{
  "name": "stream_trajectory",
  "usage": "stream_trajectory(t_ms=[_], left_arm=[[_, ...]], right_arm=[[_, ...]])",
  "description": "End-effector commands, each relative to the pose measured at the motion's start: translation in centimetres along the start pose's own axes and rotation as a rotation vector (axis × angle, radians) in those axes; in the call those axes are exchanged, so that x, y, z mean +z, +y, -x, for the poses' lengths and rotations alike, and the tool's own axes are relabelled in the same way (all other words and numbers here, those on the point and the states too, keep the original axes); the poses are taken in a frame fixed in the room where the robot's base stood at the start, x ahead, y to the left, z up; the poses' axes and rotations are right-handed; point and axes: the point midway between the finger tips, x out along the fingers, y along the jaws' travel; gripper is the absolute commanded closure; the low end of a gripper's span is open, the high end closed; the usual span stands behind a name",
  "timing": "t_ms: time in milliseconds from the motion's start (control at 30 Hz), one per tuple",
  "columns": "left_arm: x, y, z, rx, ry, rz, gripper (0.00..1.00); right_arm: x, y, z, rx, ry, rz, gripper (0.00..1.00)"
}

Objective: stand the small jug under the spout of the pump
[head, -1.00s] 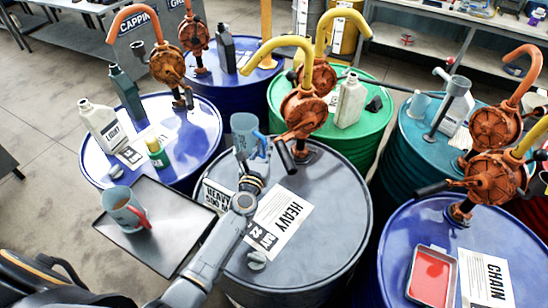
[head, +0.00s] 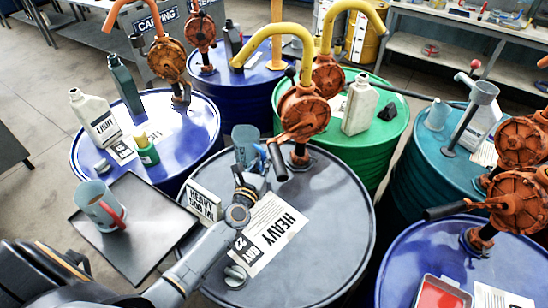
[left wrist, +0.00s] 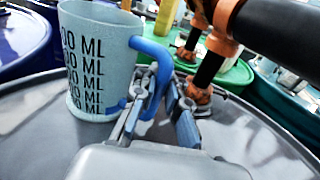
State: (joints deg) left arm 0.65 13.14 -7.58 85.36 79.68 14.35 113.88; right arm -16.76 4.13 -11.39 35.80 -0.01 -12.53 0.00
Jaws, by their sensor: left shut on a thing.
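The grey-blue jug with a blue handle (head: 245,137) is upright over the far left part of the grey "HEAVY" drum lid (head: 320,225). My left gripper (head: 258,168) is shut on its handle. In the left wrist view the jug (left wrist: 98,55) shows "ML" print, and the fingers (left wrist: 160,105) close around the blue handle (left wrist: 152,75). The rusty-orange pump (head: 304,110) stands on this drum with a yellow spout (head: 270,47). In the head view the spout's end is above the jug. I cannot tell whether the jug's base touches the lid. My right gripper is not in view.
A jug with a red handle (head: 96,203) stands on a dark tray (head: 150,232) at left. A "HEAVY 500 ML" sign (head: 203,200) and a paper sheet (head: 272,232) are on the grey drum. The pump's crank (head: 277,160) is close right of the jug. Blue and green drums stand around.

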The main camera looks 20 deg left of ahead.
Motion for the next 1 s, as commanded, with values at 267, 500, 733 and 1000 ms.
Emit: stream_trajectory(t_ms=[267, 500, 733, 1000], left_arm=[[-0.5, 0.2, 0.2, 0.0, 0.004, 0.002, 1.0], [-0.8, 0.2, 0.2, -0.001, 0.004, 0.003, 0.77], [-0.8, 0.2, 0.2, 0.0, 0.004, 0.003, 0.65], [-0.6, 0.2, 0.7, -0.001, 0.006, 0.003, 0.65]], right_arm=[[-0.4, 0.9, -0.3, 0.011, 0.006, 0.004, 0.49], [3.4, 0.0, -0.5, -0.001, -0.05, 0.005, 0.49], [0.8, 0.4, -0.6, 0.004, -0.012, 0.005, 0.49], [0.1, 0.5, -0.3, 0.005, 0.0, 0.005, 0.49]])
